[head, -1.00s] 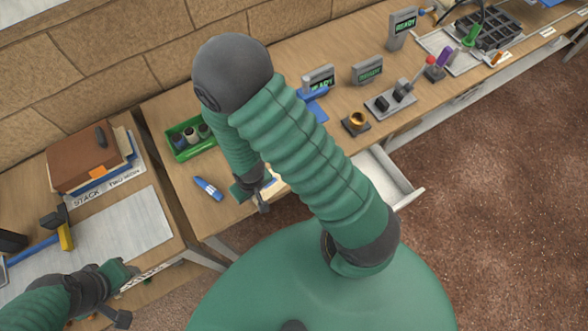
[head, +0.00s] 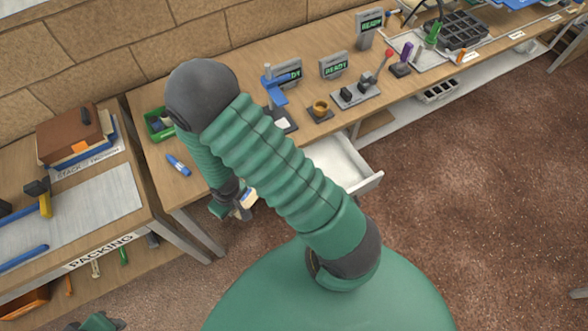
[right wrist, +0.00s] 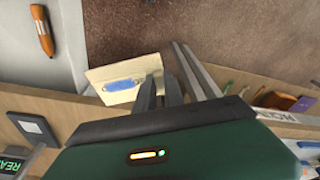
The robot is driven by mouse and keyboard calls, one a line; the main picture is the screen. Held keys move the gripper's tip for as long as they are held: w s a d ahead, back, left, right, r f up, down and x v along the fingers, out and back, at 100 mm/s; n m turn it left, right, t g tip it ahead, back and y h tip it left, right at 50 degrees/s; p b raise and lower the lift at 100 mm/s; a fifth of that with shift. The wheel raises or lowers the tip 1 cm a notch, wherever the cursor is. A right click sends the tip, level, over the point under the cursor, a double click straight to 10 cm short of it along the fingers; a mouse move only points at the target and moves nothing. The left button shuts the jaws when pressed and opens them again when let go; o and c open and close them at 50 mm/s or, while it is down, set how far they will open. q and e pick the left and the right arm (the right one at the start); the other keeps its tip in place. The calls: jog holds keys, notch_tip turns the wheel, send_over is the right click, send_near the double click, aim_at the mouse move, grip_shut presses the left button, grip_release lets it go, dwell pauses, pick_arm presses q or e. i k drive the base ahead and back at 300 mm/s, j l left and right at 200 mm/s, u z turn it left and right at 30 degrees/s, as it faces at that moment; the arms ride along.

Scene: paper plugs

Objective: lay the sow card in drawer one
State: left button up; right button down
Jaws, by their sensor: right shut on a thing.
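A cream card (head: 249,198) is in the jaws of my right gripper (head: 240,207), just off the front edge of the desk. In the right wrist view the card (right wrist: 100,80) shows a blue picture, too small to name, and its edge is between the shut fingers (right wrist: 160,90). An open white drawer (head: 350,167) sticks out from the desk, to the right of the gripper and partly behind my arm. I cannot read a number on it. My left gripper (head: 97,322) barely shows at the bottom edge; its fingers are unclear.
The desk bears a blue marker (head: 178,165), a green tray (head: 158,124), a blue stamp-like tool (head: 274,88), a brass cup (head: 320,108) and several READY displays. A packing table (head: 115,215) stands left. In the right wrist view, an orange-brown pen-like thing (right wrist: 42,32) lies on a pale surface.

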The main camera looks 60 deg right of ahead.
aim_at(337, 171)
jog(key=k+l+u, duration=0.25)
jog(key=l, duration=0.25)
jog(key=k+l+u, duration=0.15)
jog(key=l+u, duration=0.15)
jog(key=l, duration=0.15)
jog(key=k+l+u, duration=0.25)
jog(key=l, duration=0.2)
jog(key=k+l, duration=0.55)
jog(key=l, duration=0.1)
